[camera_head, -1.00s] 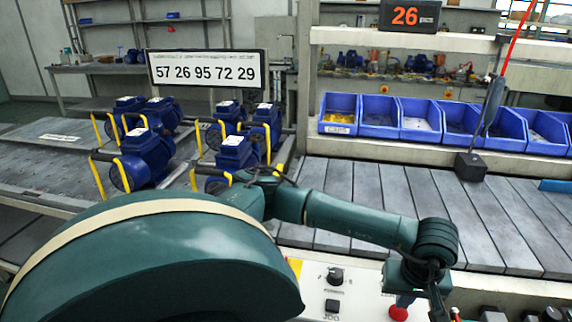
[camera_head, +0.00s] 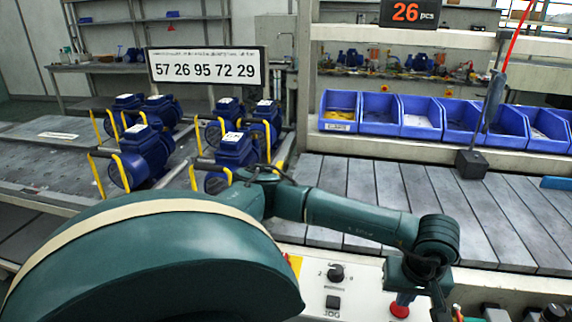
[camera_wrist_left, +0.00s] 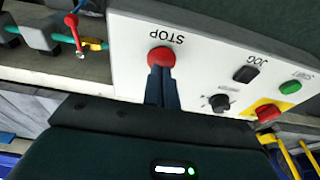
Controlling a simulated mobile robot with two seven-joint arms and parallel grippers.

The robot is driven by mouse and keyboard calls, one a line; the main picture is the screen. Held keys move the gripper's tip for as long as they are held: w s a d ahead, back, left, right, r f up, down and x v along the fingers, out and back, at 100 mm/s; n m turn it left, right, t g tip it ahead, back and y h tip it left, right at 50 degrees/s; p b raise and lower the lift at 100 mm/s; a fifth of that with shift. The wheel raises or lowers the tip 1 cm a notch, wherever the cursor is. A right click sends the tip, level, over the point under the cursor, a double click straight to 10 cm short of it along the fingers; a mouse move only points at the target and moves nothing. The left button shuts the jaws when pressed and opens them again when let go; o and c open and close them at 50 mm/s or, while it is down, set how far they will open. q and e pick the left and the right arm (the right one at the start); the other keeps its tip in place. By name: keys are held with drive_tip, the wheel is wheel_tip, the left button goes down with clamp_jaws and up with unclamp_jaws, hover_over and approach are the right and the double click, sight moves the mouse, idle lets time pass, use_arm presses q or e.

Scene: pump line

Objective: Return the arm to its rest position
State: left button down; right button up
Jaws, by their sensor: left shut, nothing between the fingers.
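My left arm (camera_head: 340,215) reaches from the left across the head view and bends down at the wrist at the lower right. My left gripper (camera_head: 404,299) is shut and empty, its fingers just above the red STOP button (camera_head: 399,311) on the white control panel (camera_head: 365,275). In the left wrist view the shut blue fingers (camera_wrist_left: 162,72) overlap the lower edge of the red STOP button (camera_wrist_left: 162,56). I cannot tell whether they touch it. My right gripper is not in view.
The panel also has a black knob (camera_head: 336,272) and a JOG button (camera_head: 333,302). Several blue pumps (camera_head: 146,155) with yellow handles stand at the left. A dark block with a stem (camera_head: 471,164) stands there.

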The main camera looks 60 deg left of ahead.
use_arm(q)
wheel_tip(320, 180, up, 2)
drive_tip(key=shift+r+p, duration=0.2)
drive_tip(key=shift+p, duration=0.15)
drive_tip(key=shift+f, duration=0.1)
